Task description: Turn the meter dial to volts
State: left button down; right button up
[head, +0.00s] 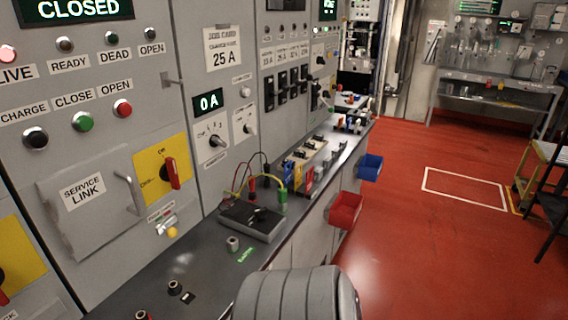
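A dark box with a grey front edge (239,227) lies on the bench and looks like the meter. A small black dial (259,214) sits on its top; its markings and setting are too small to read. Red, black, yellow and green leads stand at its back edge, with a red plug (251,188) and a green plug (283,197). Neither of my grippers is in view. A grey ribbed part at the bottom centre, likely mine, covers some of the bench's near edge.
The grey cabinet wall carries a "0 A" display (208,103), a rotary knob (216,141) and a service link door (90,205). Small parts stand on the bench (190,268). Red (345,210) and blue (369,167) bins hang on its front. The red floor at right is mostly open.

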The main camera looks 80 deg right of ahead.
aim_at(260, 214)
jog(key=z, duration=2.35)
jog(key=k+l+z, duration=0.25)
